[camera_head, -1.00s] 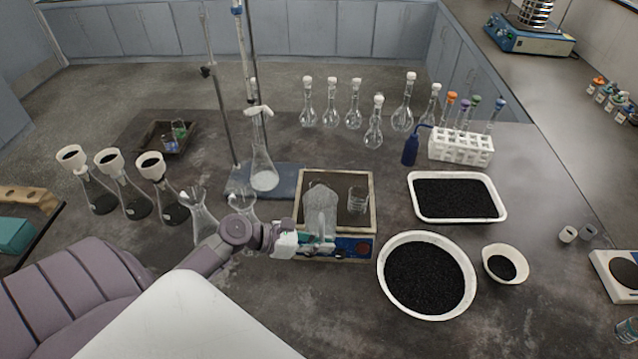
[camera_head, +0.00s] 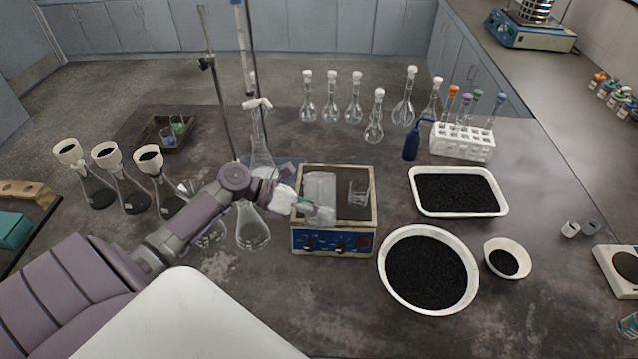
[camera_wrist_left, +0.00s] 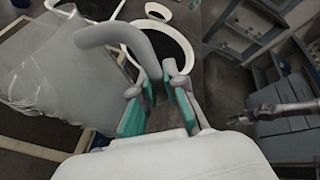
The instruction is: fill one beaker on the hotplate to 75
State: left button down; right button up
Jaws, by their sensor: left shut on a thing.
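A clear beaker (camera_head: 358,194) stands on the right part of the hotplate's (camera_head: 334,243) dark top. My left gripper (camera_head: 298,207) is at the hotplate's left front. It is shut on the pale curved handle (camera_wrist_left: 112,34) of a clear jug (camera_head: 319,188). The jug is over the left part of the hotplate, left of the beaker and apart from it. The jug's clear body fills the left of the left wrist view (camera_wrist_left: 62,75). I cannot tell the level in the jug or beaker. My right gripper is not in view.
A round bowl of black grains (camera_head: 430,307) and a white tray of black grains (camera_head: 460,212) stand right of the hotplate. Flasks with funnels (camera_head: 118,183) stand at the left. A burette stand (camera_head: 222,110) and stoppered flasks (camera_head: 374,120) are behind.

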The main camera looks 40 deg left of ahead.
aim_at(320, 188)
pick_arm(q)
jog(key=shift+w+a+r+n, duration=0.3)
jog(key=shift+w+r, duration=0.1)
jog(key=shift+r, duration=0.15)
jog(key=shift+w+a+r+n+g+h+b, duration=0.2)
jog(key=shift+r+n+g+h+b, duration=0.15)
jog(key=shift+r+b, duration=0.3)
jog(key=shift+r, duration=0.1)
jog(key=shift+w+a+r+n+b, duration=0.15)
jog(key=shift+r+n+b, duration=0.15)
jog(key=shift+b, duration=0.3)
jog(key=shift+r+g+h, duration=0.2)
jog(key=shift+g+h, duration=0.05)
dwell(0.4)
jog(key=shift+w+r+n+b, duration=0.15)
jog(key=shift+n+b, duration=0.1)
jog(key=shift+b, duration=0.25)
jog(key=shift+a+r+p, duration=0.1)
jog(key=shift+r+p, duration=0.2)
jog(key=shift+p, duration=0.3)
jog(key=shift+w+a+r+p, duration=0.1)
jog(key=shift+w+r+p, duration=0.05)
jog(key=shift+p, duration=0.35)
dwell(1.1)
